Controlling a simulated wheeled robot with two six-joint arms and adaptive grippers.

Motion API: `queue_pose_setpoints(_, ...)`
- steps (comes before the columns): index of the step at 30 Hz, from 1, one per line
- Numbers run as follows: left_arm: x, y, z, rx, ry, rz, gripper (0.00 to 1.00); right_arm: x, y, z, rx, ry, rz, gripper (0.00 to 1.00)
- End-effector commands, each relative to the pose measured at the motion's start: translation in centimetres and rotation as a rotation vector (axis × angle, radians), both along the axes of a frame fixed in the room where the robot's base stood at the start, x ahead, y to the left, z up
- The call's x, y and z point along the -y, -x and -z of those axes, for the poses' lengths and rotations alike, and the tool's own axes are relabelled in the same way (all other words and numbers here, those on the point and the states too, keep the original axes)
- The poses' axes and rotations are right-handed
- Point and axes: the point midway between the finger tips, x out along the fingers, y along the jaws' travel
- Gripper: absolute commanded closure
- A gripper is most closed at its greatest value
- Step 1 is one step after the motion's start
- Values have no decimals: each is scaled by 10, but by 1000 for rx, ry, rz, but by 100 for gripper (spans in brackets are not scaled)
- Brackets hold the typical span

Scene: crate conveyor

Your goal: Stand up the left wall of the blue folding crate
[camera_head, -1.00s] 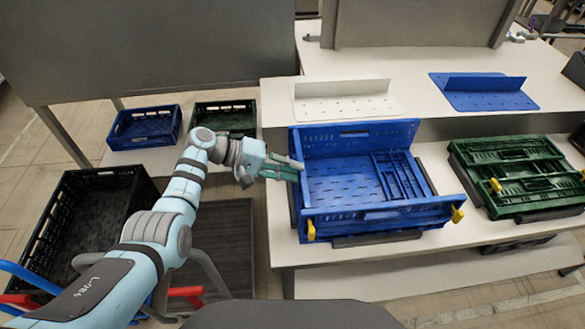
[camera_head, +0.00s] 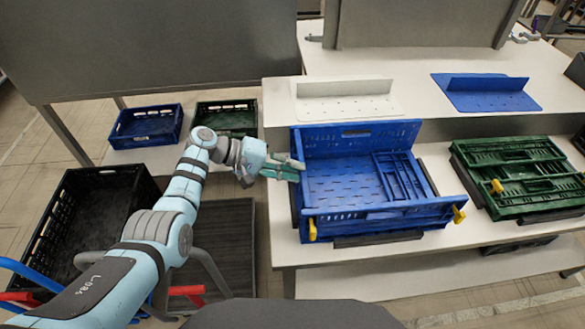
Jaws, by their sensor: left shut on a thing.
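The blue folding crate (camera_head: 375,214) sits on the white table in front of me. Its back wall (camera_head: 335,138) and front wall are up. Its left wall (camera_head: 299,203) shows as a narrow blue strip along the left side and looks upright or nearly so. The right wall (camera_head: 398,178) lies folded down inside, over the right part of the floor. My left gripper (camera_head: 294,170) comes in from the left and is shut on the left wall's upper edge. The fingertips partly hide that edge. My right gripper is not in view.
A folded green crate (camera_head: 520,180) lies to the right. A white plate (camera_head: 345,104) and a blue plate (camera_head: 490,97) stand on the raised shelf behind. Black, blue and green crates stand at the left. Yellow latches (camera_head: 458,214) stick out at the blue crate's front corners.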

Motion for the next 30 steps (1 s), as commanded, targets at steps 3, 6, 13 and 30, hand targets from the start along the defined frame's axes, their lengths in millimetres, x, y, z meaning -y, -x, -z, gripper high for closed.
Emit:
queue_pose_setpoints(3, -4, 8, 17, -31, -24, 6, 100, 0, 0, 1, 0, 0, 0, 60)
queue_pose_setpoints(6, -4, 8, 17, -32, -24, 7, 100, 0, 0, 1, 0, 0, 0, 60)
queue_pose_setpoints(13, -4, 8, 17, -32, -24, 7, 79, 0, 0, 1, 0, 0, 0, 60)
queue_pose_setpoints(30, -3, 6, 14, -24, -22, 3, 62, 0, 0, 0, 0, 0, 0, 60)
